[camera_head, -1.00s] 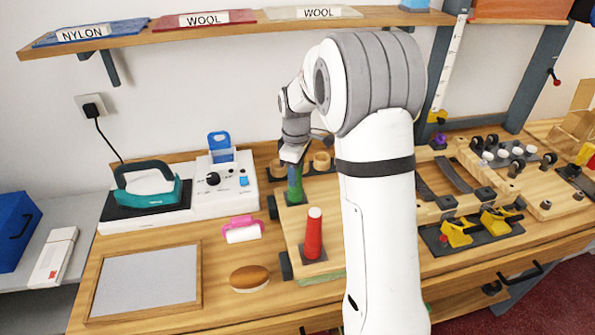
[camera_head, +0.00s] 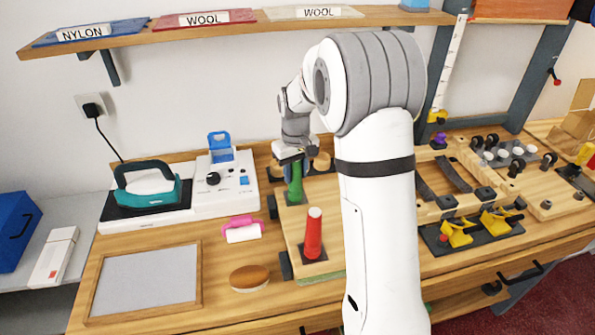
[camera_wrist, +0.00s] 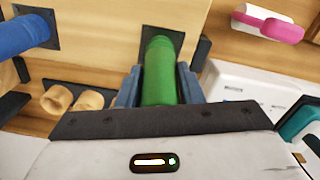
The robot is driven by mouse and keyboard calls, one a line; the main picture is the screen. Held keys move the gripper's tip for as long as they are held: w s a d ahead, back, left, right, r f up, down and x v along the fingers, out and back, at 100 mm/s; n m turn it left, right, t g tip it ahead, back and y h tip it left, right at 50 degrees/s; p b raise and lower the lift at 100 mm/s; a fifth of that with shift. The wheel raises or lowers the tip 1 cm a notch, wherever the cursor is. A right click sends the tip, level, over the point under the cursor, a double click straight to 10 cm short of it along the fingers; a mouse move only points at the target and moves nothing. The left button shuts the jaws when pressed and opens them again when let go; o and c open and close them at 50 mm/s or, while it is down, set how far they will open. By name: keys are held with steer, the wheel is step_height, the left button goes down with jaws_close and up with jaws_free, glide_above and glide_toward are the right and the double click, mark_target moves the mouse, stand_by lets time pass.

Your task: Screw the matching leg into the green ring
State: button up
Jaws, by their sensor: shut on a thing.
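A green leg (camera_head: 295,182) stands upright over a dark square plate (camera_head: 291,202) on the light wooden board. It also shows in the wrist view (camera_wrist: 160,70), with its far end at a dark square plate there. My gripper (camera_head: 294,160) is above it, its two bluish fingers (camera_wrist: 160,88) shut on either side of it. I cannot tell how deep the leg sits, and no separate green ring is distinguishable. A red leg (camera_head: 314,236) stands on its own dark plate nearer the front. A blue leg (camera_wrist: 22,36) shows left in the wrist view.
Wooden cup-like pieces (camera_head: 321,162) stand behind the green leg, also in the wrist view (camera_wrist: 57,99). A pink-handled roller (camera_head: 243,232), a bun-like brown pad (camera_head: 249,277) and a white machine (camera_head: 226,186) lie left. My arm hides the board's right part.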

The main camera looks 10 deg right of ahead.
steer(key=shift+m, duration=1.4)
steer(key=o, duration=1.4)
steer(key=shift+r+p, duration=2)
steer(key=shift+r, duration=1)
